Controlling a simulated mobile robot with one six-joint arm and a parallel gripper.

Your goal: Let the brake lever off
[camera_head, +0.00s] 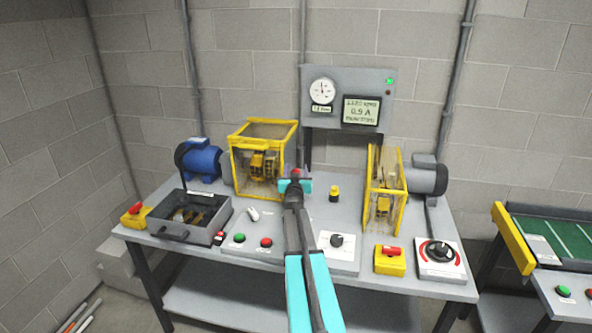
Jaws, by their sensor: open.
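My gripper (295,185) is over the back middle of the grey bench (345,228), its two cyan fingertips apart. A small red knob (296,173) shows just beyond and between the fingertips. It may be the top of the brake lever, but its shaft is hidden behind my gripper. I cannot tell whether the fingers touch it. The knob stands between the yellow-framed guard (262,132) on the left and a short yellow-and-black post (334,193) on the right.
A blue motor (202,160) and an open grey box (188,217) are at left. A second yellow guard (386,190) and a grey motor (427,176) are at right. Red and green buttons, a black knob (337,240) and a dial (437,252) line the front. A lit meter panel (350,85) stands behind.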

